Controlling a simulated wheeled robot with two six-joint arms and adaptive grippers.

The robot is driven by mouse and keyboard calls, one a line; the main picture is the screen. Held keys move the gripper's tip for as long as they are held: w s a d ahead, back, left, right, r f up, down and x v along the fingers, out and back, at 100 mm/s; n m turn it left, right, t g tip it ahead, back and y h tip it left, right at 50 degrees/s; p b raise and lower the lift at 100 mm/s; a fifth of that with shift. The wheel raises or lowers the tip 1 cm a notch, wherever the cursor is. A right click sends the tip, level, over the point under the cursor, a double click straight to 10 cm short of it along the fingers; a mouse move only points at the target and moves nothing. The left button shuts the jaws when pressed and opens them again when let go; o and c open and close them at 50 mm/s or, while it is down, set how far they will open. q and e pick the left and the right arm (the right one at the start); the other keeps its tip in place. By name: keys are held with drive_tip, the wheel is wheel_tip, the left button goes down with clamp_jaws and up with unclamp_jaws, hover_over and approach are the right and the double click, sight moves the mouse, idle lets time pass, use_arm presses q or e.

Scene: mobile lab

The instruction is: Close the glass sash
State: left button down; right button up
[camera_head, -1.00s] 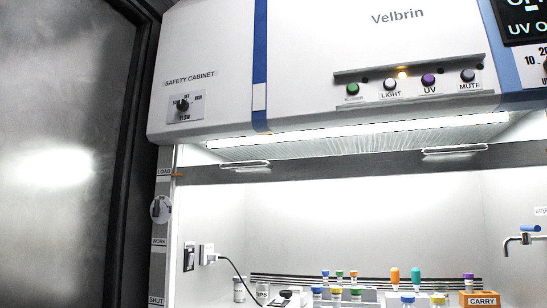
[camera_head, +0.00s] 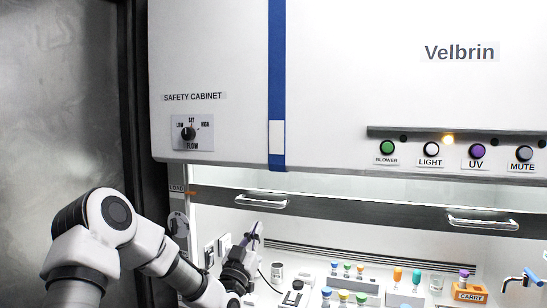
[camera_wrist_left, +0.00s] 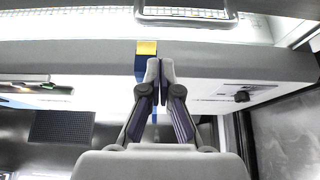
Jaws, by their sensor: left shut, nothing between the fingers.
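The glass sash shows as a grey bottom rail (camera_head: 360,212) across the cabinet opening, with a left handle (camera_head: 262,202) and a right handle (camera_head: 482,220). An orange pointer (camera_head: 191,193) at its left end is level with the LOAD label (camera_head: 177,188). My left gripper (camera_head: 256,230) is shut and empty, just below the left handle in the head view. In the left wrist view the shut fingertips (camera_wrist_left: 160,65) point toward the rail, and a handle (camera_wrist_left: 187,14) shows at the top, apart from them. My right gripper is not in view.
The safety cabinet (camera_head: 350,80) hangs above the opening, with a flow knob (camera_head: 188,133) and several buttons. Inside stand several capped vials, an orange CARRY box (camera_head: 469,293) and a tap (camera_head: 520,281). A dark door frame (camera_head: 140,100) is at left.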

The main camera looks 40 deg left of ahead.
sight(267, 203)
use_arm(q)
drive_tip(key=w+a+r+p, duration=0.2)
drive_tip(key=w+r+p, duration=0.3)
drive_tip(key=w+r, duration=0.3)
drive_tip(key=f, duration=0.1)
drive_tip(key=f+p, duration=0.1)
drive_tip(key=w+a+f+p, duration=0.1)
drive_tip(key=shift+s+d, duration=0.15)
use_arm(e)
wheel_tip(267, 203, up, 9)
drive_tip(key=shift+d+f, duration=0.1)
